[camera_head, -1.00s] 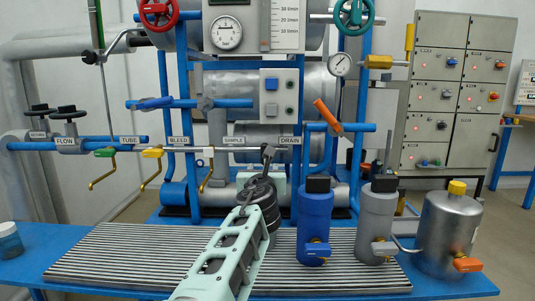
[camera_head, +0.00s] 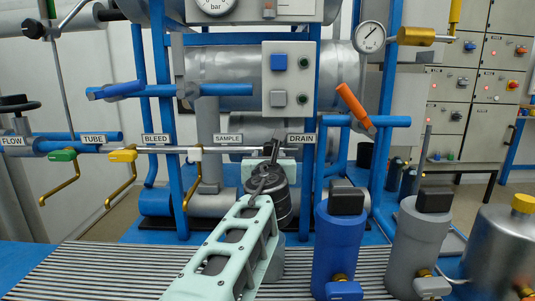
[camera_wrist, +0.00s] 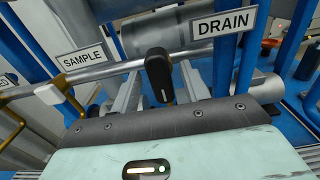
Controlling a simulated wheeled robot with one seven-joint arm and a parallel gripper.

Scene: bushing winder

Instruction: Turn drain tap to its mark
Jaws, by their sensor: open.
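The drain tap has a black handle (camera_wrist: 158,72), which sits on the pale pipe just left of the DRAIN label (camera_wrist: 224,24) in the wrist view. A small white line shows on the handle's lower part. My gripper (camera_wrist: 160,88) is open, with one grey finger on each side of the handle. I cannot tell whether either finger touches it. I cannot make out a separate target mark.
The green (camera_head: 62,155), yellow (camera_head: 122,155) and white (camera_head: 195,155) taps with brass spouts lie left along the same pipe. An orange lever (camera_head: 352,104) is at the upper right. Blue (camera_head: 338,245) and grey (camera_head: 418,245) canisters stand right of my arm. Blue uprights flank the tap.

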